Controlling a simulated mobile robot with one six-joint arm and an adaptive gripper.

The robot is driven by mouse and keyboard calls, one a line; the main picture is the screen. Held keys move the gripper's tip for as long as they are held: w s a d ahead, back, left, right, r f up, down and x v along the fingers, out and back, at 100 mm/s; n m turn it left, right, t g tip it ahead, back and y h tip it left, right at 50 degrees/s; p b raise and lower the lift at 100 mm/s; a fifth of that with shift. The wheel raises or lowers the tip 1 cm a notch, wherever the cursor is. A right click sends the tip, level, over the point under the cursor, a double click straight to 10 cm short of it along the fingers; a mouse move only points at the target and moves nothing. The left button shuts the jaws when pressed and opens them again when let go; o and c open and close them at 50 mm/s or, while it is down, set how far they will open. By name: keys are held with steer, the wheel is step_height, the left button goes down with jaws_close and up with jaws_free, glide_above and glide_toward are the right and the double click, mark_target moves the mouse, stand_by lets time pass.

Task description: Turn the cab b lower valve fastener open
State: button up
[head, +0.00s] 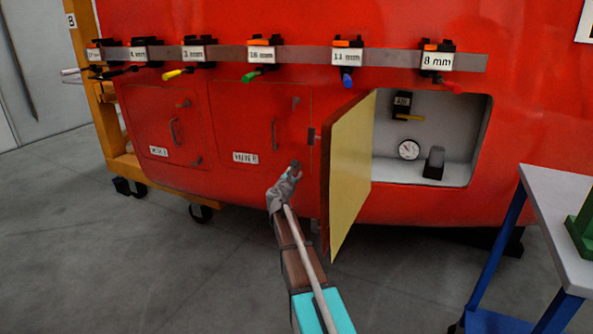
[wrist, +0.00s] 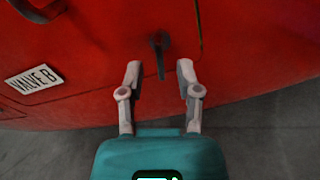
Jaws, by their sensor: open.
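The lower valve fastener (wrist: 160,52) is a small dark handle on the red panel. In the wrist view it points roughly straight down, close to the door's seam. My gripper (wrist: 159,72) is open, with one finger on each side of the fastener's lower part. I see no clear contact with either finger. In the head view my gripper (head: 292,176) is at the lower right corner of the valve B door (head: 250,120) and largely covers the fastener. The "VALVE B" label (wrist: 34,79) is left of the gripper. The door looks shut.
A yellow-faced door (head: 350,170) stands open just right of my arm, beside a compartment with a gauge (head: 408,149). Tagged tools hang on a rail (head: 300,56) above. A blue-legged table (head: 555,200) is at the right. The floor in front is clear.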

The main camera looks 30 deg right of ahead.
mark_target(296, 170)
steer(key=shift+x, duration=1.8)
